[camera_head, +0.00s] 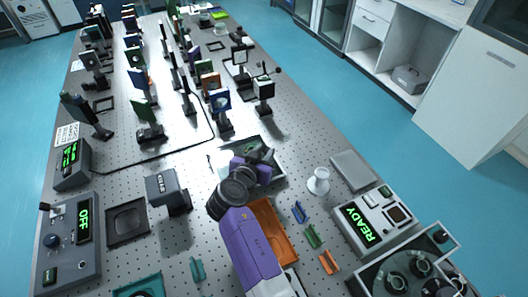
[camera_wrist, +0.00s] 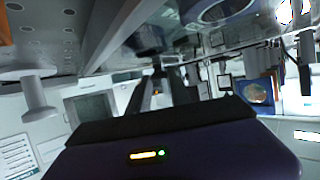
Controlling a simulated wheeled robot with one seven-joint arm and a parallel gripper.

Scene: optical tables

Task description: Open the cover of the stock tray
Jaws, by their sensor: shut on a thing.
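A dark-rimmed tray (camera_head: 277,180) lies on the perforated table near the middle of the head view, and I take it as the stock tray. My purple and black arm reaches over it and hides much of it. My gripper (camera_head: 266,157) is at the tray, its fingers small and partly hidden in the head view. In the wrist view my gripper (camera_wrist: 159,92) has its two dark fingers close together, shut on a small part between them, apparently of the cover. A shiny pale edge crosses above the fingers there. How far the cover is raised I cannot tell.
A white spool-shaped stand (camera_head: 319,181) and a flat grey plate (camera_head: 353,170) are to the right. An orange tray (camera_head: 274,232) lies beside my arm. A dark block on a post (camera_head: 168,190) stands left. Many optics mounts crowd the far table. A READY device (camera_head: 370,224) is near right.

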